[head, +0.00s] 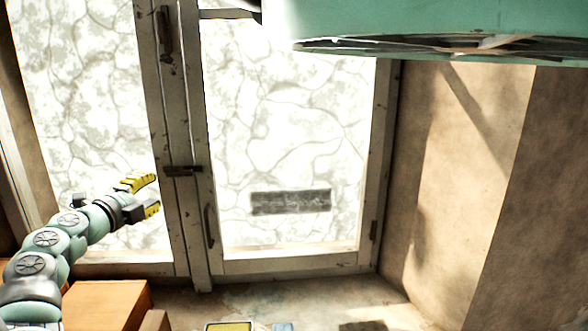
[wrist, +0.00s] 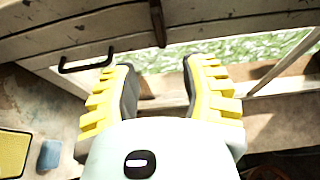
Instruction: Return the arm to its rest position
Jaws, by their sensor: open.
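My arm, pale green with dark joints, reaches up from the lower left in the head view. My gripper (head: 154,193) has yellow ridged fingers spread apart, with nothing between them, in front of the bright window panes. In the wrist view my gripper (wrist: 160,68) also shows with two separated fingers and a clear gap. A pale wooden frame and floor lie beyond it. I cannot tell the exact distance from the fingers to the frame.
A glazed door (head: 290,264) with a dark handle and latch (head: 183,170) stands ahead. Wooden boxes (head: 105,303) are at lower left. A large green body (head: 430,28) overhangs the upper right. A yellow-faced item (head: 228,327) and blue item (head: 283,327) sit at the bottom edge.

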